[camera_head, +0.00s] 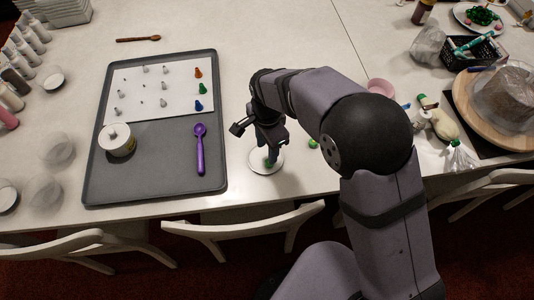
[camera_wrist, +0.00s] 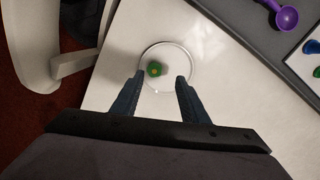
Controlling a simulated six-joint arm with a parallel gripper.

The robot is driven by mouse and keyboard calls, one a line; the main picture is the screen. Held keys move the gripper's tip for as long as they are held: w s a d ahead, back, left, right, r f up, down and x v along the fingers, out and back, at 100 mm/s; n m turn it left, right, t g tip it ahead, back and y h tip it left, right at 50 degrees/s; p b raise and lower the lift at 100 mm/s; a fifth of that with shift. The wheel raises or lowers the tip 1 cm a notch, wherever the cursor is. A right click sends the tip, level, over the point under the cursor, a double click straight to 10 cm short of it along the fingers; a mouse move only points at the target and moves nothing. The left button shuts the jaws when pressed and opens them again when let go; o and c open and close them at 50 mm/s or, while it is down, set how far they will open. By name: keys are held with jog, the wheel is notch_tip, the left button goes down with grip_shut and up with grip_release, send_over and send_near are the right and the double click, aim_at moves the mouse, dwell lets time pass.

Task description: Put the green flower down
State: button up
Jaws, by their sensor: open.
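The green flower (camera_wrist: 155,69) has a yellowish middle and lies on a small round white plate (camera_wrist: 187,57), left of the plate's centre in the wrist view. In the head view the plate (camera_head: 257,168) stands near the table's front edge, and the flower is mostly hidden by my gripper. My gripper (camera_head: 268,158) is over the plate. In the wrist view its two fingertips (camera_wrist: 161,76) are wide apart, one on each side of the flower, and hold nothing.
A grey tray (camera_head: 160,180) left of my gripper holds a purple scoop (camera_head: 200,150), a white tub (camera_head: 117,140) and a sheet with nozzles. A small green item (camera_head: 312,143) lies right of the plate. Chairs (camera_head: 245,232) line the front edge.

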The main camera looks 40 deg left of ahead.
aim_at(267, 159)
notch_tip(267, 159, up, 7)
jog(key=b, duration=0.1)
jog(key=shift+r, duration=0.2)
jog(key=w+d+n, duration=0.1)
jog(key=w+d, duration=0.3)
jog(key=d, duration=0.7)
jog(key=w+d+n, duration=0.1)
jog(key=w+d, duration=0.3)
jog(key=d, duration=0.7)
jog(key=s+d+f+n, duration=0.1)
jog(key=s+d, duration=0.3)
jog(key=d, duration=0.5)
jog(key=s+d+n, duration=0.1)
jog(key=s+d, duration=0.4)
jog(key=d, duration=0.5)
jog(key=shift+f+n, duration=0.3)
jog(key=shift+f, duration=0.1)
notch_tip(267, 159, up, 4)
jog(key=p, duration=0.4)
jog(key=shift+o, duration=0.6)
jog(key=shift+f, duration=0.2)
